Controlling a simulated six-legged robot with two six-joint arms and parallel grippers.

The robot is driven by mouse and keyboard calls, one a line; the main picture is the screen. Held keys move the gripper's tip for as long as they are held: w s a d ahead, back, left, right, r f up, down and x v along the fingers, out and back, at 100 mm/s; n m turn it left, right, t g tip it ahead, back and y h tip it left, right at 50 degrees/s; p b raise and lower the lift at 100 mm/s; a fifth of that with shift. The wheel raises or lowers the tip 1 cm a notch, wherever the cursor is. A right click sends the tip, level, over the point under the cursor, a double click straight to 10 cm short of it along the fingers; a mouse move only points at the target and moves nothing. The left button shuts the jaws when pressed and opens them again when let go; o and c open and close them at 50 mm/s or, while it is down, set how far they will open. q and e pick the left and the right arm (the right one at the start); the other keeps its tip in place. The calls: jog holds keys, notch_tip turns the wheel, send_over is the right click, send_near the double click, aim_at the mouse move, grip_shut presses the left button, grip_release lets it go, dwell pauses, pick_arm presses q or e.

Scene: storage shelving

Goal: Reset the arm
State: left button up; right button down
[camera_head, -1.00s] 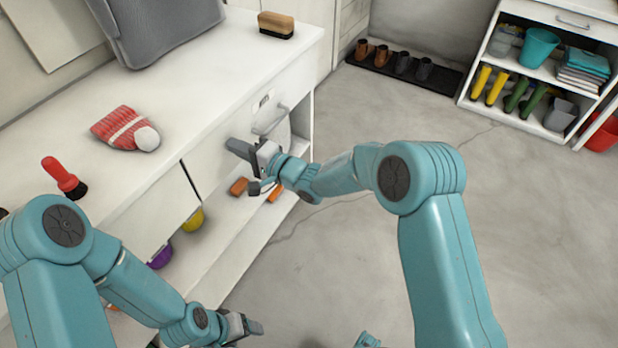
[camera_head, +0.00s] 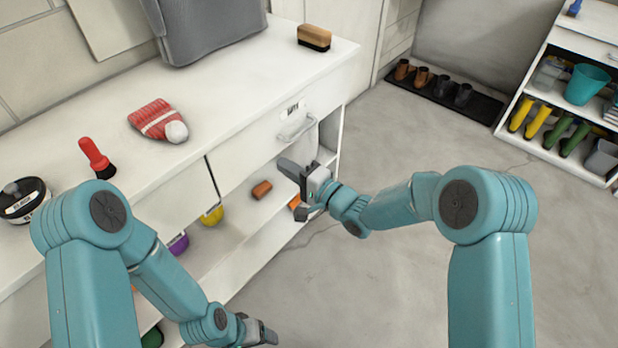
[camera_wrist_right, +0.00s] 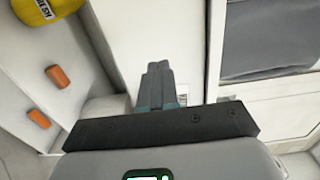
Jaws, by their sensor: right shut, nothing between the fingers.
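My right arm reaches in from the right in the head view, with its right gripper (camera_head: 287,166) in front of the white cabinet's drawer front. In the right wrist view the two dark fingers of the right gripper (camera_wrist_right: 158,68) lie together with nothing between them. The gripper looks apart from the drawer handle (camera_head: 297,128), which is above it in the head view. My left arm is bent at the lower left, and its left gripper (camera_head: 270,335) is low at the bottom edge. Its fingers are too small to judge.
The white cabinet top (camera_head: 235,95) holds a red knit hat (camera_head: 158,121), a red-handled brush (camera_head: 97,158), a wooden brush (camera_head: 314,38), a grey bag (camera_head: 205,25) and a black round container (camera_head: 22,200). Boots and bins fill a shelf at right. Floor (camera_head: 400,290) is clear.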

jog(key=s+d+f+m+g+h, duration=0.15)
jog(key=s+d+f+h, duration=0.25)
jog(key=s+d+f, duration=0.4)
jog(key=s+d+f+m+g+h, duration=0.1)
jog(key=s+d+f+g+h, duration=0.15)
jog(key=s+d+f, duration=0.55)
jog(key=s+f+n+g+h, duration=0.2)
jog(key=s+f+n+g, duration=0.2)
jog(key=s, duration=0.4)
jog(key=s+f+n+g+h, duration=0.1)
jog(key=s+f+n+g, duration=0.25)
jog(key=s, duration=0.45)
notch_tip(320, 180, up, 19)
jog(key=n+p, duration=0.1)
jog(key=p, duration=1.9)
jog(key=shift+w+p, duration=0.2)
jog(key=shift+p, duration=0.1)
jog(key=shift+r, duration=0.1)
